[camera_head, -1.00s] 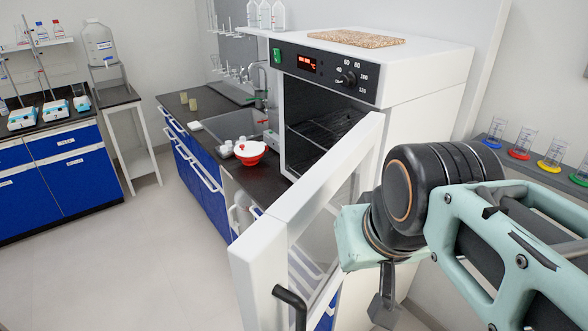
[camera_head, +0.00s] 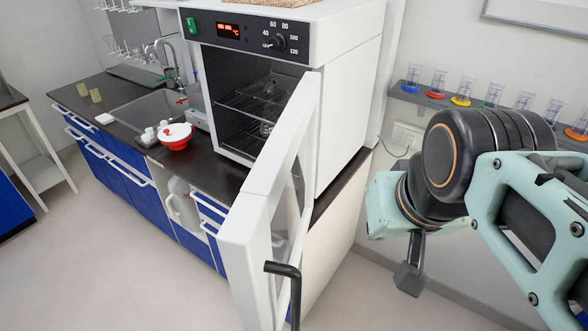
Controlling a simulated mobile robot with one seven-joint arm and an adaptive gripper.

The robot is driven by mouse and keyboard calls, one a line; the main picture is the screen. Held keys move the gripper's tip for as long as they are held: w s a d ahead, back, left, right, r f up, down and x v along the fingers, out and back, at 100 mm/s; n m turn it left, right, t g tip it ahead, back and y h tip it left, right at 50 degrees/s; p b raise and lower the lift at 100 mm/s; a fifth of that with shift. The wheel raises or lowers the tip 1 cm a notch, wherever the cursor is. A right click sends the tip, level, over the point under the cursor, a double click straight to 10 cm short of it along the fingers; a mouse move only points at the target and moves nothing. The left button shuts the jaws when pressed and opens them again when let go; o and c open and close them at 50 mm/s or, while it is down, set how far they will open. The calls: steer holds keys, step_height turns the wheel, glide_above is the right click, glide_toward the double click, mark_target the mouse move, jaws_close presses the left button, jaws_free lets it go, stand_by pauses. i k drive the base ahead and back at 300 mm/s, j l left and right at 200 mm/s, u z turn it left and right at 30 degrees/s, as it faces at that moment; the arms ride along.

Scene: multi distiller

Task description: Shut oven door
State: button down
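The white oven (camera_head: 345,85) stands on the dark counter, with a control panel (camera_head: 245,32) showing a red display and a knob. Its door (camera_head: 262,200) is wide open and swung out toward me, with a black bent handle (camera_head: 288,272) at its near lower end. Wire racks (camera_head: 250,105) and what looks like glassware show inside the cavity. My arm is at the right, apart from the door. Part of my gripper (camera_head: 410,278) hangs below the wrist, to the right of the door handle. Its fingertips are too hidden to show whether it is open.
A red and white bowl (camera_head: 176,138) and small white containers stand on the counter (camera_head: 115,130) by the sink (camera_head: 150,113). A wall shelf (camera_head: 435,100) holds cylinders with coloured bases. The floor (camera_head: 110,265) at the left is clear.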

mark_target(260, 241)
steer(key=z, duration=0.35)
steer(key=k+j+z, duration=0.1)
steer(key=z, duration=0.25)
steer(key=k+z, duration=0.15)
steer(key=z, duration=0.2)
steer(key=k+u, duration=0.15)
steer(key=u, duration=0.25)
steer(key=k+j+u, duration=0.1)
steer(key=u, duration=0.3)
steer(key=k+u, duration=0.1)
steer(key=u, duration=0.25)
steer(key=j+u, duration=0.15)
steer(key=u, duration=0.25)
steer(key=k+j+u, duration=0.1)
steer(key=u, duration=0.25)
steer(key=k+j+u, duration=0.15)
steer(key=i+u, duration=0.1)
steer(key=l, duration=0.05)
